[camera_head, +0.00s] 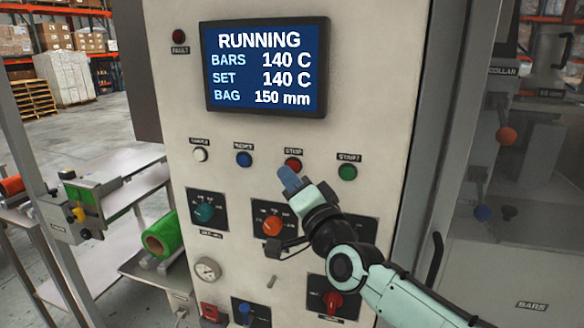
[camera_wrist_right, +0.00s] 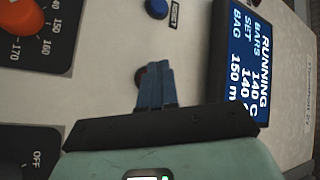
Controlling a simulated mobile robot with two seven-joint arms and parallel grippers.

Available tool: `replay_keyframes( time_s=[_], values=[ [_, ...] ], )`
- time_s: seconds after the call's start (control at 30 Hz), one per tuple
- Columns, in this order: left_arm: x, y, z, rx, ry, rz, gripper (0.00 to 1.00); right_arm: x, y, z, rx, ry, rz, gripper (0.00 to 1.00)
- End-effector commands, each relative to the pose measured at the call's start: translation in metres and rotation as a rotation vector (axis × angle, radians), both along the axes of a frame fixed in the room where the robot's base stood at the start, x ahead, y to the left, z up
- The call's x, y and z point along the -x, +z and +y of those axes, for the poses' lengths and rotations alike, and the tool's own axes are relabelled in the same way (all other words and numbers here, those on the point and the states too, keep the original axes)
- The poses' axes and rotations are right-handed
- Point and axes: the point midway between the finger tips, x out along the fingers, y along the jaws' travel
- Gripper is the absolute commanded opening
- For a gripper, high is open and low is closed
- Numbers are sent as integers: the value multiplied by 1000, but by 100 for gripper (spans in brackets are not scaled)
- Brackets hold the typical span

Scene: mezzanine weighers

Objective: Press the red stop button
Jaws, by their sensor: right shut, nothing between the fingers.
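The red stop button (camera_head: 293,165) sits on the pale control panel (camera_head: 265,135), under a small label, between a blue button and a green one. My right gripper (camera_head: 287,176) is shut and empty, its blue fingertips just below the stop button in the head view. In the right wrist view the shut fingers (camera_wrist_right: 155,82) cover most of the dark red button (camera_wrist_right: 139,76). I cannot tell whether they touch it. The screen (camera_head: 265,66) reads RUNNING. My left gripper is not in view.
The blue button (camera_head: 244,159), green button (camera_head: 347,172) and white button (camera_head: 200,155) share the row. Below are a teal knob (camera_head: 204,212), an orange knob (camera_head: 272,225) and a red knob (camera_head: 333,301). A green roll (camera_head: 162,237) lies at left.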

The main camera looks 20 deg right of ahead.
Motion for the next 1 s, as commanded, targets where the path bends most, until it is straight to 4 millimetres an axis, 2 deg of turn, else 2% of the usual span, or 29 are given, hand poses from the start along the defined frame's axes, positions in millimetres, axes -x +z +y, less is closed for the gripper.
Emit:
replay_keyframes(
  time_s=[1.0],
  values=[
    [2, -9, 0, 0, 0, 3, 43, -8, 0, -5, 0, 0, 0, 0]
  ],
)
